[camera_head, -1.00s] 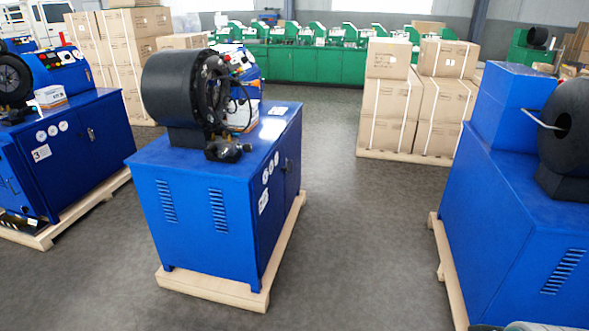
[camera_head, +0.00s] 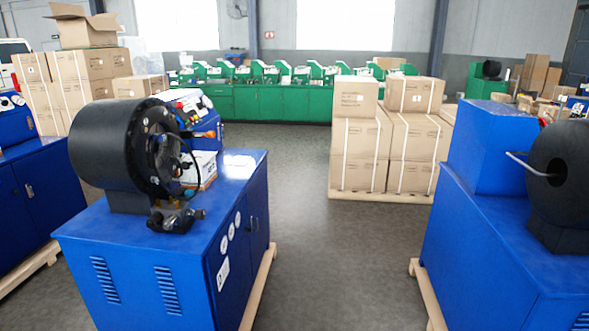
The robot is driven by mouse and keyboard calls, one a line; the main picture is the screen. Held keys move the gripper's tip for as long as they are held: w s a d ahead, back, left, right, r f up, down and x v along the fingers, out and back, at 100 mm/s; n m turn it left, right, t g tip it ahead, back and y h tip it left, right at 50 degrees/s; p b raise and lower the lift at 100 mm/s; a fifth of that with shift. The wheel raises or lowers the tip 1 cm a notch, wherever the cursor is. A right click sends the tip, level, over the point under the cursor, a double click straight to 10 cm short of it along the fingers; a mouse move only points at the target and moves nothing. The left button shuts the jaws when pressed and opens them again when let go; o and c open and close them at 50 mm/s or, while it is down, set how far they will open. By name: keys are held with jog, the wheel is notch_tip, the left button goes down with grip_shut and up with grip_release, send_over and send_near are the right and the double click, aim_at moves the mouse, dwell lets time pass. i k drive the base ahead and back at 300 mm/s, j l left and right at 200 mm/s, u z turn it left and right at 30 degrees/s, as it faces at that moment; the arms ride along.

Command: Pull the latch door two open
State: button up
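A blue crimper cabinet (camera_head: 150,255) with a black round crimping head (camera_head: 115,150) on top stands at left centre. Its right side has dark blue doors (camera_head: 240,245) with round white labels, a small white number plate (camera_head: 222,274) and a small latch handle (camera_head: 254,223). The doors look shut, seen at a steep angle. The number on the plate is too small to read, so I cannot tell which door is door two. My gripper is not in view.
Another blue crimper (camera_head: 490,240) stands at the right on a wooden pallet, and one more (camera_head: 35,190) at the left edge. Stacked cartons (camera_head: 360,153) stand farther back, before green machines (camera_head: 270,104). The grey floor (camera_head: 325,250) between the two nearer crimpers is clear.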

aim_at(256, 193)
jog(key=i+u, duration=0.1)
jog(key=i, duration=0.45)
jog(key=i+u, duration=0.1)
jog(key=i, duration=0.45)
jog(key=i+l+u, duration=0.1)
jog(key=i, duration=0.45)
jog(key=i+l+u, duration=0.1)
jog(key=i, duration=0.45)
jog(key=i+l+u, duration=0.1)
jog(key=i+l, duration=0.2)
jog(key=i, duration=0.2)
jog(key=i+l+u, duration=0.1)
jog(key=i, duration=0.45)
jog(key=l, duration=0.1)
